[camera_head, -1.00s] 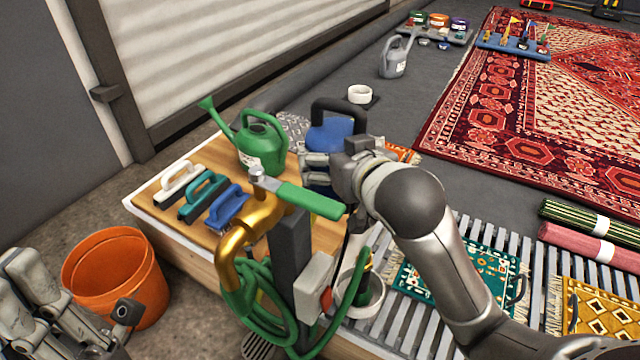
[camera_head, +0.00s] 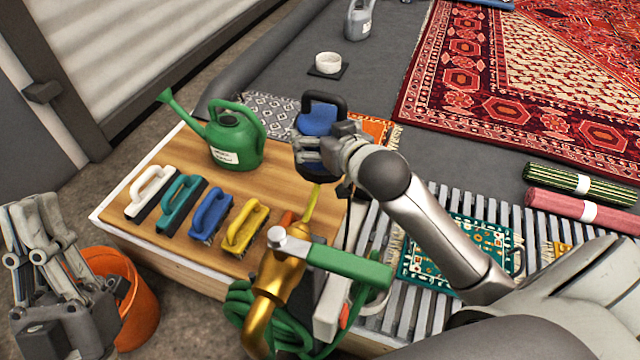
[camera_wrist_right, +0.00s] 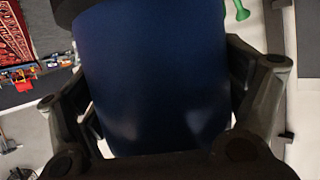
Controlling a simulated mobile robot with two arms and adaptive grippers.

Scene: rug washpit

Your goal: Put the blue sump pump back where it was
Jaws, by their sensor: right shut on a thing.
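The blue sump pump (camera_head: 318,119) has a black loop handle and a blue body. My right gripper (camera_head: 322,148) is shut around its body, beyond the far right corner of the wooden bench top (camera_head: 290,170). The pump looks about upright; its lower part is hidden by the gripper, and I cannot tell whether it touches anything below. In the right wrist view the dark blue body (camera_wrist_right: 150,75) fills the space between the fingers. My left gripper (camera_head: 40,205) is empty at the left, near the orange bucket (camera_head: 140,305); its finger opening is unclear.
The bench holds a green watering can (camera_head: 237,145) and several brushes, including a yellow one (camera_head: 245,228). A brass tap with a green lever (camera_head: 350,264) stands in front. A white bowl (camera_head: 328,62) sits behind. Slatted grating (camera_head: 415,300) lies right.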

